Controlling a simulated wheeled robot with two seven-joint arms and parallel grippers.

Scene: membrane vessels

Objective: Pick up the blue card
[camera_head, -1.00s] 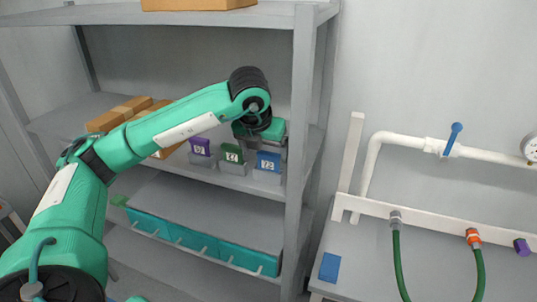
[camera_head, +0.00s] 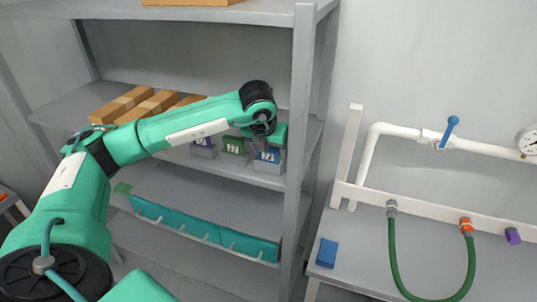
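The blue card (camera_head: 267,156) with a white label stands upright in a grey holder at the right end of a row on the middle shelf. Beside it to the left are a green card (camera_head: 233,146) and a purple card (camera_head: 203,142) in similar holders. My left arm reaches in from the left, and my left gripper (camera_head: 275,146) is right at the top of the blue card, covering part of it. The fingers are small and partly hidden, so I cannot tell whether they are open or touch the card. My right gripper is out of view.
The shelf's front post (camera_head: 297,160) stands just right of the blue card. Brown boxes (camera_head: 122,104) lie at the left on the same shelf. Teal bins (camera_head: 205,229) sit below. A bench at right bears a blue block (camera_head: 327,253) and a green hose (camera_head: 394,255).

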